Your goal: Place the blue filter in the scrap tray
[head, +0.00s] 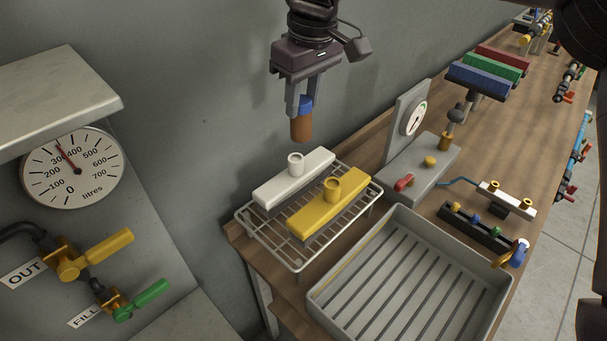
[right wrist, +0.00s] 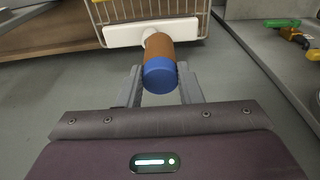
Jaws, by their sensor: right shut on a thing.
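My right gripper (head: 301,110) is shut on a short cylinder with a blue end and an orange-brown body, the blue filter (head: 301,128). It hangs upright in the air, brown part down, above and a little behind the wire rack. In the right wrist view the filter (right wrist: 160,72) shows its blue end between the fingers. A large grey tray with a slatted floor, seemingly the scrap tray (head: 322,306), lies on the bench to the right of the rack and looks empty. My left gripper is not in view.
The wire rack (head: 298,266) bears a white block (head: 270,190) and a yellow block (head: 320,216), each with a round neck. A gauge stand (head: 410,120) and a grey box with a red knob (head: 404,182) stand behind the tray. The wall (head: 190,90) is close behind my gripper.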

